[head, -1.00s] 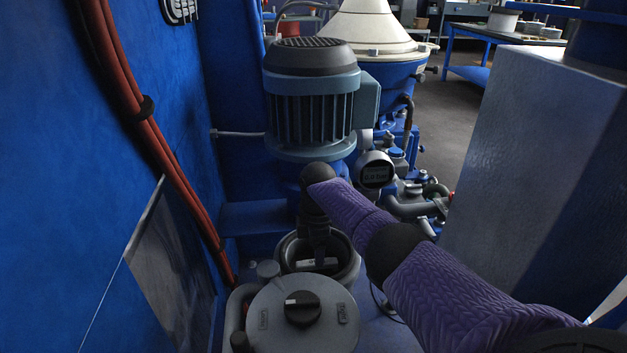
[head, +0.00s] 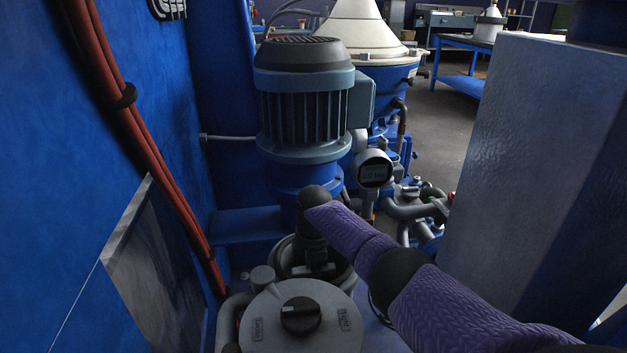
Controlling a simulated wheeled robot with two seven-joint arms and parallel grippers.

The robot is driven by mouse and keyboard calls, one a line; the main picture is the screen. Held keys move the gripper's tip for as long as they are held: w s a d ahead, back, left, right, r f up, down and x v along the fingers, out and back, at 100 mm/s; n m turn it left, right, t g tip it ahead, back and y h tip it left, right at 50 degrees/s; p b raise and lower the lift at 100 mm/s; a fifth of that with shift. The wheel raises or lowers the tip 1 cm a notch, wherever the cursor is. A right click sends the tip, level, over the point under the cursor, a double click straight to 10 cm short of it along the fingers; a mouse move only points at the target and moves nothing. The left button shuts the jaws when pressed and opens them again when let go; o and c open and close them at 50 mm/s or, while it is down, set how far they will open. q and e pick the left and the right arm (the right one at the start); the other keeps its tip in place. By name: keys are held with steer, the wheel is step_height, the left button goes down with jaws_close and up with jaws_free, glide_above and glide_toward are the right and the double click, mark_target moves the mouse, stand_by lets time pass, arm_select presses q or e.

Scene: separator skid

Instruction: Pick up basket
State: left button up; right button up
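An open round strainer housing (head: 346,281) stands behind a grey lidded one, below the motor. My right arm comes in from the right, and its gripper (head: 316,268) points straight down into the open housing. A pale bar shows at the gripper's lower end, inside the opening; I cannot tell whether it is the basket's handle or part of the gripper. The basket itself is not clearly seen, as the gripper and the dark inside of the housing hide it. The fingers are too hidden to tell open from shut. My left gripper is not in view.
The grey lid (head: 268,335) with a black knob (head: 301,316) is close in front. A blue motor (head: 305,105) and a pressure gauge (head: 375,170) stand behind. A blue wall with red hoses (head: 125,100) bounds the left, and a grey panel (head: 530,160) the right.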

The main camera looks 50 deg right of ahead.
jaws_close()
stand_by(1.1)
